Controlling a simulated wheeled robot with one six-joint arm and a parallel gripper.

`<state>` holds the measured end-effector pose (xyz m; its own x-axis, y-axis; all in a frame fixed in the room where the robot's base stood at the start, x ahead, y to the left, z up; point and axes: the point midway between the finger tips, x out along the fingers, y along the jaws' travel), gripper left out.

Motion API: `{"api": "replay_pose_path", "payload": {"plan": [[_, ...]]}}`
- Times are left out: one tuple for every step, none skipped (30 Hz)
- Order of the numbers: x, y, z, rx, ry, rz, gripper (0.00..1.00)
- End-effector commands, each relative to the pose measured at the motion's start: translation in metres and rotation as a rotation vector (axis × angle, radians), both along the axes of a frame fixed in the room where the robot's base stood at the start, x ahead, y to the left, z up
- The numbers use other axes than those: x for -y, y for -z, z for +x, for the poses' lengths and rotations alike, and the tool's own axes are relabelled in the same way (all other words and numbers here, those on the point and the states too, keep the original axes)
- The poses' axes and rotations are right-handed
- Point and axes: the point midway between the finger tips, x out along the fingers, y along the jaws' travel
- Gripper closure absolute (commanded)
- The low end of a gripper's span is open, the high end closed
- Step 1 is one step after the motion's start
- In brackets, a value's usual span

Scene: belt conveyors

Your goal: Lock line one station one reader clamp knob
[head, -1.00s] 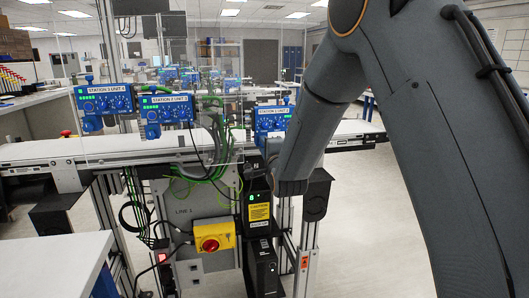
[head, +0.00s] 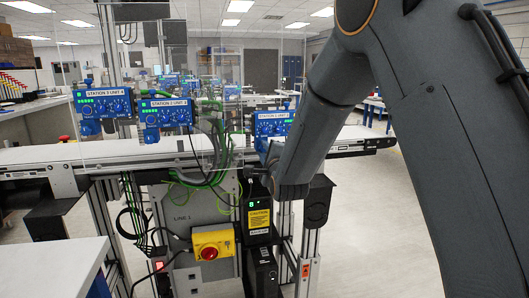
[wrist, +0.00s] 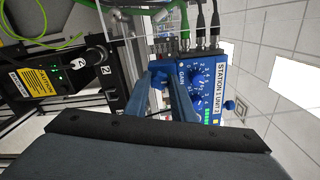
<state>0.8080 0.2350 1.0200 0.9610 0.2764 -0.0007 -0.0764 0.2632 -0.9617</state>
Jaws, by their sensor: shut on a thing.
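A blue reader unit with a white label reading Station 1 (head: 272,125) is mounted above the belt in the head view, just left of my arm. It fills the right middle of the wrist view, sideways, with dials and green lights (wrist: 205,85). My gripper (wrist: 165,78) has its blue fingers shut on a small blue knob (wrist: 158,77) beside the unit's dial face. The fingers hide most of the knob, so its turn angle cannot be told. In the head view my gripper (head: 270,158) is small and partly hidden by my own wrist.
The belt conveyor (head: 110,152) runs across behind a clear panel. Two more blue units (head: 103,103) (head: 166,112) stand to the left. A yellow box with a red switch (head: 213,241), cables and a black device with a yellow label (head: 259,219) are below. A white table (head: 50,268) is front left.

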Motion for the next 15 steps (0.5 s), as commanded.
{"api": "replay_pose_path", "payload": {"plan": [[0.0004, -0.0008, 0.0002, 0.002, 0.001, 0.001, 1.0], [0.0003, -0.0008, 0.0002, 0.002, 0.001, 0.001, 0.74], [0.0004, -0.0008, 0.0002, 0.002, 0.001, 0.001, 0.67], [0.0003, -0.0007, 0.0002, 0.002, 0.001, 0.001, 0.62], [0.0003, -0.0007, 0.0002, 0.002, 0.001, 0.001, 0.59], [0.0002, -0.0006, 0.0002, 0.001, 0.0, 0.0, 0.59], [0.0002, -0.0005, 0.0002, 0.001, 0.0, 0.0, 0.59], [0.0002, -0.0005, 0.0002, 0.001, 0.0, 0.0, 0.59], [0.0002, -0.0005, 0.0002, 0.001, 0.0, 0.0, 0.59], [0.0002, -0.0005, 0.0002, 0.001, 0.0, 0.0, 0.59], [0.0002, -0.0004, 0.0002, 0.001, 0.0, 0.0, 0.59], [0.0002, -0.0004, 0.0002, 0.001, 0.0, 0.0, 0.59], [0.0003, -0.0004, -0.0001, 0.001, 0.0, 0.0, 0.59], [0.0004, -0.0003, -0.0009, 0.001, 0.0, -0.001, 0.59], [0.0009, -0.0003, -0.0027, 0.001, 0.0, -0.001, 0.59]]}}
